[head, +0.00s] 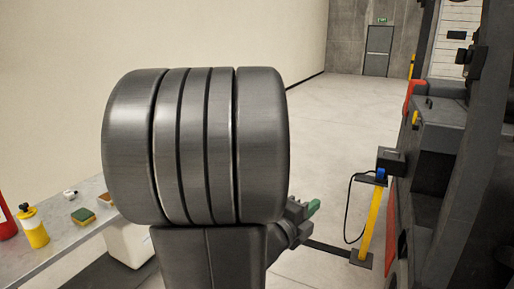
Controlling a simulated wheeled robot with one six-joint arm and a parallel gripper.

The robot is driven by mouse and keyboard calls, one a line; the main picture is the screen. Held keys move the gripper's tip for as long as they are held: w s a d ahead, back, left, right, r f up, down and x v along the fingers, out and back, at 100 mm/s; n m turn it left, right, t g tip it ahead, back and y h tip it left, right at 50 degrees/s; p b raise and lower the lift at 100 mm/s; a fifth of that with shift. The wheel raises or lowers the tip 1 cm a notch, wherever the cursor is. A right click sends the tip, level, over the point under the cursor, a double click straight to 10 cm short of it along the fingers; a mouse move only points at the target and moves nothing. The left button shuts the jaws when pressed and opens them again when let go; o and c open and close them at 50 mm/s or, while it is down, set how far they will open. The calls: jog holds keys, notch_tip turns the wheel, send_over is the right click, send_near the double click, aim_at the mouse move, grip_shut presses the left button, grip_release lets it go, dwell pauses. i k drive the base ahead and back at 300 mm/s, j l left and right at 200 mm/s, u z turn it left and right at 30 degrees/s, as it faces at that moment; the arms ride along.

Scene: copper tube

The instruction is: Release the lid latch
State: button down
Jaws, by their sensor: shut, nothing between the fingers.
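A dark grey machine (440,150) stands along the right side of the head view. It carries a red part (413,94) and small yellow parts (415,118) near its upper front. I cannot tell which part is the lid latch. My gripper (313,208), with green fingertips, shows just right of my large grey arm links, which hide part of it. It is shut and empty, left of the machine and apart from it in the picture.
A yellow post (371,225) with a dark box (391,160) and hanging black cable (348,210) stands between my gripper and the machine. At left, a bench (75,238) holds a yellow bottle (33,228) and a sponge (83,216). Open floor (335,120) lies behind.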

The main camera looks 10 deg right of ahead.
aim_at(415, 117)
jog(key=i+z, duration=0.25)
jog(key=i, duration=0.2)
jog(key=i+z, duration=0.25)
jog(key=i, duration=0.25)
jog(key=i+j+z, duration=0.25)
jog(key=i, duration=0.2)
jog(key=i+j+z, duration=0.2)
jog(key=i, duration=0.25)
jog(key=i+l+z, duration=0.1)
jog(key=i+l, duration=0.15)
jog(key=i, duration=0.15)
jog(key=i+l, duration=0.2)
jog(key=i, duration=0.2)
jog(key=i+l+z, duration=0.15)
jog(key=i, duration=0.25)
jog(key=i+l+z, duration=0.1)
jog(key=i+l, duration=0.15)
jog(key=i, duration=0.2)
